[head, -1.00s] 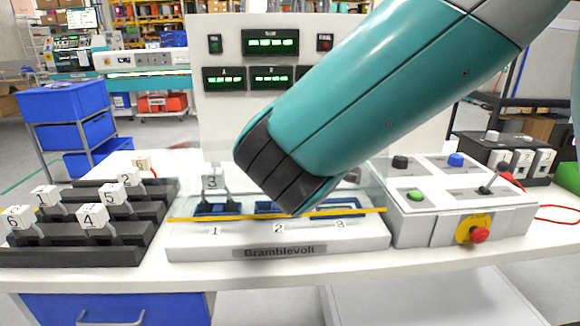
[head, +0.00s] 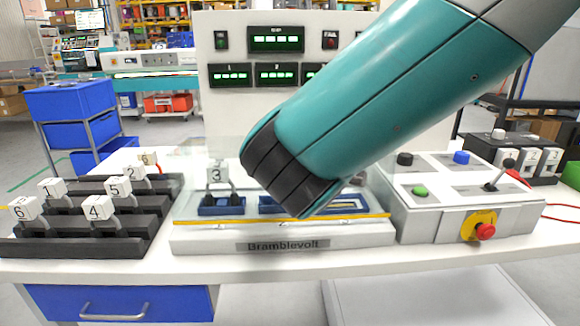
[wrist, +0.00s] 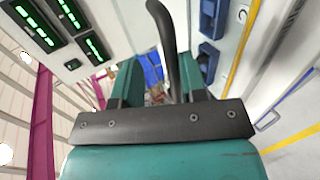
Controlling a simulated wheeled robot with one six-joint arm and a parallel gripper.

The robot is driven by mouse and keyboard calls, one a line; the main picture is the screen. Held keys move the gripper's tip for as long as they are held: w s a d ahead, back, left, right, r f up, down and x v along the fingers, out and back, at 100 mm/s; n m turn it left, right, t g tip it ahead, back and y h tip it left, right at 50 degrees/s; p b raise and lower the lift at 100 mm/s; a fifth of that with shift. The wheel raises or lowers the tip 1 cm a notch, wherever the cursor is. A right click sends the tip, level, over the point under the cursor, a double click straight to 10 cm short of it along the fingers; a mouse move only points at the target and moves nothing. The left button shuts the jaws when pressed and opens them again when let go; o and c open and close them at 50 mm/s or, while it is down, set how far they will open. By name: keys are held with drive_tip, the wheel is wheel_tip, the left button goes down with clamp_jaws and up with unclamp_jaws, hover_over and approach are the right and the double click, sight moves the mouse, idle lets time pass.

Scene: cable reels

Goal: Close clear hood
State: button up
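The clear hood is nearly invisible; its yellow front edge (head: 225,221) runs low along the front of the white Bramblevolt fixture (head: 205,243). The edge looks about level, close to the base; I cannot tell if it touches. My gripper (head: 300,205) hangs in front of the hood area, its dark end just above the yellow edge, hiding part of it. In the wrist view two teal fingers (wrist: 160,85) stand apart, with a dark curved piece between them that I cannot identify. Whether they grip anything is unclear. The yellow edge also shows in the wrist view (wrist: 243,42).
A part tagged 3 (head: 217,175) stands in the left blue nest (head: 221,206). A black rack (head: 80,246) with several numbered parts is at left. A control box (head: 425,222) with knobs, a lever and a red emergency stop (head: 486,231) is close at right.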

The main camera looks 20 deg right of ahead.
drive_tip(key=v, duration=1.7)
drive_tip(key=shift+s, duration=0.2)
drive_tip(key=s+d+f+m+g+y+p, duration=0.1)
drive_tip(key=d+f+m+g+y+p, duration=0.1)
drive_tip(key=d+f+m+g+p, duration=0.4)
drive_tip(key=s+a+r+m+g+y, duration=0.1)
drive_tip(key=s+g+y, duration=0.3)
drive_tip(key=s, duration=0.5)
drive_tip(key=m+g, duration=0.1)
drive_tip(key=g, duration=0.1)
drive_tip(key=shift+a+r+m+g+y, duration=0.2)
drive_tip(key=shift+r+m+g+y, duration=0.1)
drive_tip(key=shift+m, duration=0.1)
drive_tip(key=shift+w+d, duration=0.1)
idle(0.4)
